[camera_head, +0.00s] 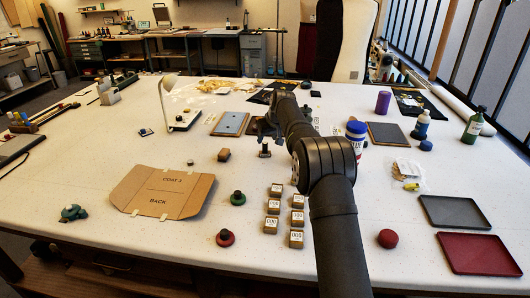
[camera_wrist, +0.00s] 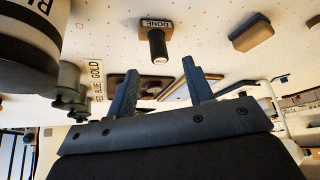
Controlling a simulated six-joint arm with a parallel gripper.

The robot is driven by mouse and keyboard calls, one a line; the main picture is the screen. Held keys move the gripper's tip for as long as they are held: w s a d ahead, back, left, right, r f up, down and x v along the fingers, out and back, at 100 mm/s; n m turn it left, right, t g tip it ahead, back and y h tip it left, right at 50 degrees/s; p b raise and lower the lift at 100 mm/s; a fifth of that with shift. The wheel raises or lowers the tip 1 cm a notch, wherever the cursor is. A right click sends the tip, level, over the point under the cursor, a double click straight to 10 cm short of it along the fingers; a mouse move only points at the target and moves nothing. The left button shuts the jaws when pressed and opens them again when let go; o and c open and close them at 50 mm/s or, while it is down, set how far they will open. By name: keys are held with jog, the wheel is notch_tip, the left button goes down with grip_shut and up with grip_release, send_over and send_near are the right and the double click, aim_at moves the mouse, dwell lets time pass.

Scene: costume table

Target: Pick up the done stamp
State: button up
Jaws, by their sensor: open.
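The done stamp (camera_wrist: 157,44) shows in the wrist view, a dark round handle on a wooden base with a label reading DONE upside down. In the head view the done stamp (camera_head: 265,150) stands on the white table left of my arm. My gripper (camera_wrist: 160,67) has its two blue-grey fingers spread apart in the wrist view, with nothing between them. The stamp's handle appears just beyond the fingertips, roughly centred between them. In the head view my gripper (camera_head: 264,129) is dark, close behind the stamp and partly hidden by my arm.
A brown block (camera_head: 224,155) lies left of the stamp; it shows in the wrist view too (camera_wrist: 252,37). Several small labelled wooden blocks (camera_head: 274,206) stand nearer the front. A blue-and-white bottle (camera_head: 355,136) is right of my arm. A cardboard piece (camera_head: 163,192) lies at left.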

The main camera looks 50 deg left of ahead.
aim_at(265, 143)
jog(key=shift+x, duration=2.9)
grip_shut()
